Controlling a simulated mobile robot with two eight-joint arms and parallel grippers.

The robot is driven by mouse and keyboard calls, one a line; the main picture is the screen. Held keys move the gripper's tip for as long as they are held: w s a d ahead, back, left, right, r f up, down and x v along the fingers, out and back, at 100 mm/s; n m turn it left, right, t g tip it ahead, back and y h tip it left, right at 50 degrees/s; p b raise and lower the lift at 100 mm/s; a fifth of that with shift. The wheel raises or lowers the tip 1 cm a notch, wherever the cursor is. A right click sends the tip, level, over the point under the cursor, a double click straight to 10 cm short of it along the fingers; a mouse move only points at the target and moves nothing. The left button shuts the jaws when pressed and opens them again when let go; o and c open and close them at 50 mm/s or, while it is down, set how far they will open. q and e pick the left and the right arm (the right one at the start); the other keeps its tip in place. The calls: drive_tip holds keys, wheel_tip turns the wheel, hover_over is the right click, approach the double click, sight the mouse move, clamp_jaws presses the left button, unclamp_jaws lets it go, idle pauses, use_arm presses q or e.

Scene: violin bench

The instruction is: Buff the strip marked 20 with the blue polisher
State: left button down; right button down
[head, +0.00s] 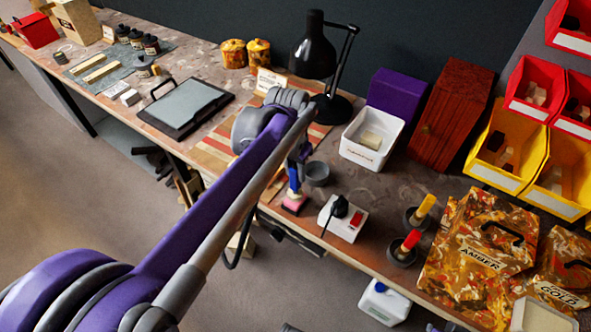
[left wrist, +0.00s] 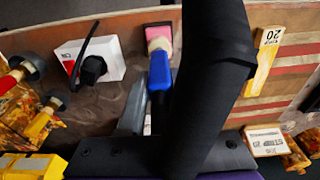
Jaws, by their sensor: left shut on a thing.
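The blue polisher (head: 295,187) is upright near the bench's front edge, with a pink pad at its lower end over a small dark block. It also shows in the left wrist view (left wrist: 160,72), its pad towards the dark block. My left gripper (head: 299,164) is shut on the polisher's upper part. The strip marked 20 (left wrist: 262,62) is yellow with a white label and lies on the striped board, right of the gripper in the left wrist view. In the head view my arm covers much of that board, and I cannot make out the strip.
A black lamp (head: 315,50) and white bin (head: 371,138) stand behind. The striped board (head: 215,148) lies left.

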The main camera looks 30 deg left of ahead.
use_arm(q)
drive_tip(key=shift+f, duration=0.5)
drive_tip(key=shift+s, duration=0.1)
idle(1.2)
drive_tip(key=shift+r+p, duration=2.55)
drive_tip(key=shift+r, duration=1)
drive_tip(key=shift+f, duration=0.1)
